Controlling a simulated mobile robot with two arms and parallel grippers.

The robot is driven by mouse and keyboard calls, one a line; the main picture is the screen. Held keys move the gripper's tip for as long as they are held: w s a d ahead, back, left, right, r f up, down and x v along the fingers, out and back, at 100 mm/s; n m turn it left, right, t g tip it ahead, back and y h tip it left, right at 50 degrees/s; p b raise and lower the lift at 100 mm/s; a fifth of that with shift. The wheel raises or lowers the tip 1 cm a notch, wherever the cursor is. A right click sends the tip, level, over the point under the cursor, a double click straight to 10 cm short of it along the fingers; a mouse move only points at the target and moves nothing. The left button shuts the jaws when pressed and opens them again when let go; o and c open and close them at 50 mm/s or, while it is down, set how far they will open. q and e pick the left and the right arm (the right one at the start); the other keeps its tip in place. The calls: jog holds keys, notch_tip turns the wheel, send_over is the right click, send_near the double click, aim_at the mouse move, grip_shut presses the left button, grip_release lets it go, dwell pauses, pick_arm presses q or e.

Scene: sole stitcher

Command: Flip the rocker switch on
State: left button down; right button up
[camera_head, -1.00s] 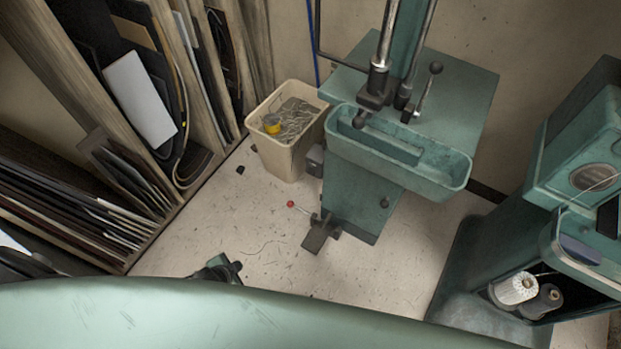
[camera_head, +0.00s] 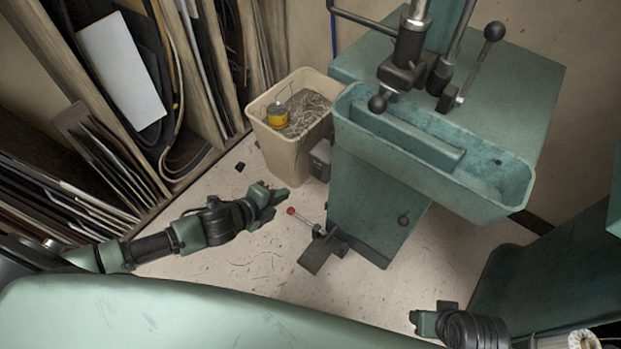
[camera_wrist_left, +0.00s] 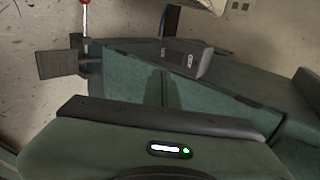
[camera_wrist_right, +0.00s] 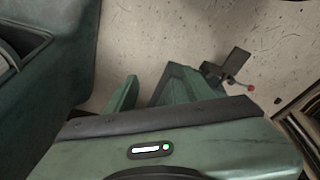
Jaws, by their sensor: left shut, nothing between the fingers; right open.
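The small grey switch box (camera_head: 320,160) is fixed to the left side of the green machine stand, beside the beige bin. No switch can be made out on it in the head view. My right gripper (camera_wrist_right: 150,82) is open and empty, low at the right.
The stand (camera_head: 365,215) carries a green trough (camera_head: 440,165). A foot pedal (camera_head: 322,252) and a red-tipped lever (camera_head: 292,211) are at its base, close to my left gripper. The beige bin (camera_head: 285,155) stands behind. Sheet racks fill the left. Speckled floor is open in front.

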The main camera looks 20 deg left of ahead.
pick_arm(q)
jog(key=b, duration=0.3)
send_near(315, 176)
jog(key=b+x, duration=0.1)
jog(key=x, duration=0.5)
jog(key=shift+w+b, duration=0.15)
jog(key=shift+b, duration=0.15)
pick_arm(e)
notch_tip(315, 176, up, 6)
jog(key=w+t, duration=0.2)
jog(key=shift+a+f, duration=0.2)
jog(key=shift+a, duration=0.15)
